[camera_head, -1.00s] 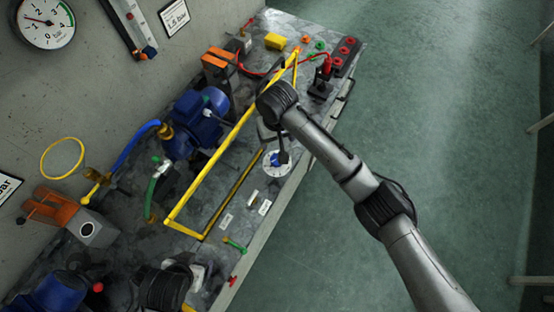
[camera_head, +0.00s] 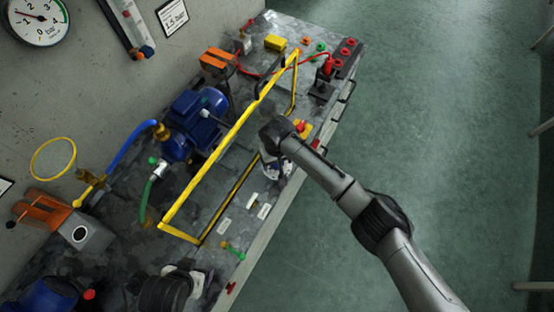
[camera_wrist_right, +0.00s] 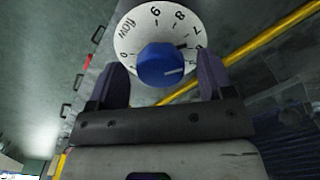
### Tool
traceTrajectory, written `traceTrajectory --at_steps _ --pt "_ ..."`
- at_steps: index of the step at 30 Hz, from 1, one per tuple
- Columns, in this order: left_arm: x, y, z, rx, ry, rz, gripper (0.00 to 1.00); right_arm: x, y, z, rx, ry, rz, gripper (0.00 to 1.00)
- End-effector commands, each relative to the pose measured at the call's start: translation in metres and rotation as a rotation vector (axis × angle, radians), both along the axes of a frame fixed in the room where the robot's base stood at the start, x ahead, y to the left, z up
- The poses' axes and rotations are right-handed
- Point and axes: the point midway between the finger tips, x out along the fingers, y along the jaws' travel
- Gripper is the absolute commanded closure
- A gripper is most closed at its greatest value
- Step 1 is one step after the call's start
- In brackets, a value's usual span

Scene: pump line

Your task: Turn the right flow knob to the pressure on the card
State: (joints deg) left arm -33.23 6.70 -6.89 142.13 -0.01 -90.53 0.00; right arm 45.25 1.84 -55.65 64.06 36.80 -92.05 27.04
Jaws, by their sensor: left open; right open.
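The white flow dial with a blue knob (camera_wrist_right: 161,64) fills the top of the right wrist view. A white mark on the knob points rightward; the figure it meets is partly hidden. My right gripper (camera_wrist_right: 161,82) is open, one dark finger on each side of the knob, with visible gaps. In the head view the right gripper (camera_head: 277,160) is over the dial on the bench's front side and hides most of it. The card (camera_head: 172,17) reads 1.5 bar. The gauge (camera_head: 37,20) has its needle pointing left, near 1. My left gripper (camera_head: 188,282) is at the lower left, its fingers unclear.
A yellow rail frame (camera_head: 228,131) stands beside the dial. A blue pump (camera_head: 193,122) with hoses is behind it. A red and yellow button (camera_head: 302,128) is close to my right wrist. Red knobs and a black stand are at the far end.

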Motion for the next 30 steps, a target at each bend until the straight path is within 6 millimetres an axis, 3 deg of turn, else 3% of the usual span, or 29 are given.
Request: traceTrajectory --at_steps 8,24,30 --pt "0.0 0.0028 -0.0004 0.01 0.001 -0.006 0.23 -0.0002 0.0002 -0.001 0.0 0.0 0.0 0.26" --pt "0.0001 0.0002 -0.0004 0.0 0.001 0.0 0.23 -0.0001 0.0002 -0.0008 0.0 0.0 0.0 0.75" --pt "0.0001 -0.0013 0.009 -0.004 0.002 0.004 0.23 -0.0002 0.0005 0.0022 0.001 0.001 -0.03 0.75"
